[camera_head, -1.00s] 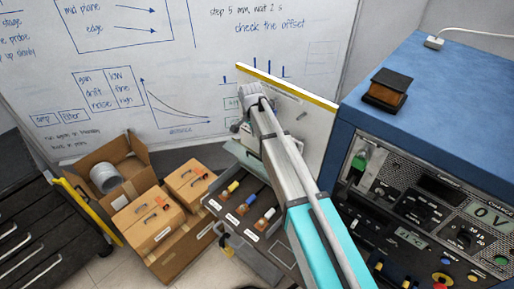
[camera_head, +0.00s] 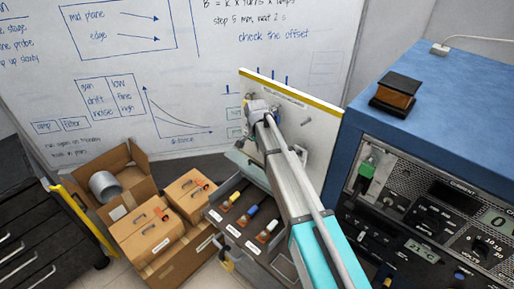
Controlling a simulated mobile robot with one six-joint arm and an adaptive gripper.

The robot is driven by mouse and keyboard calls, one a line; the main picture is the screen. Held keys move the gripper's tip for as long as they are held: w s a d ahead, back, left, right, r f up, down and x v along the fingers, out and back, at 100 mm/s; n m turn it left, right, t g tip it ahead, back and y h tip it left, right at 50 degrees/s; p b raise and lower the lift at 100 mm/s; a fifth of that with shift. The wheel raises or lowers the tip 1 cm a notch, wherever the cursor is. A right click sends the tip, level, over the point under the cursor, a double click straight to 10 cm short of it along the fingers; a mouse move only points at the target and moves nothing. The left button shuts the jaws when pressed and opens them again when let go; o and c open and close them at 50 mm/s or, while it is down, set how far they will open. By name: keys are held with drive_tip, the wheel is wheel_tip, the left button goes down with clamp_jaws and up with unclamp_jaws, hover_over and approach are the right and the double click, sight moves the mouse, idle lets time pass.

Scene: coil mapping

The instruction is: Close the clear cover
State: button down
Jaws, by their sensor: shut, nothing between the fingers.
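On the front of the blue cabinet, a small bright green part sits with a pale, seemingly see-through piece around it (camera_head: 366,166). This may be the clear cover, but it is too small to tell how far it stands open. My arm rises from the bottom right, with a teal link and grey links, and bends at a grey joint in front of the upright white panel. My gripper cannot be made out; the far part of my arm is hidden.
The blue cabinet (camera_head: 470,70) carries a dark box (camera_head: 396,92) and a small white plug box with a cable. A tray with coloured handles (camera_head: 229,222) stands left of my arm. Cardboard boxes (camera_head: 150,228) and a black drawer unit (camera_head: 35,225) lie further left.

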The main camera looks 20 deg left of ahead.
drive_tip(key=shift+w+d+f+b, duration=0.1)
drive_tip(key=shift+f+b, duration=1.05)
drive_tip(key=shift+f, duration=0.15)
drive_tip(key=shift+w+f+b, duration=0.1)
drive_tip(key=shift+f+b, duration=1.05)
drive_tip(key=shift+f, duration=0.1)
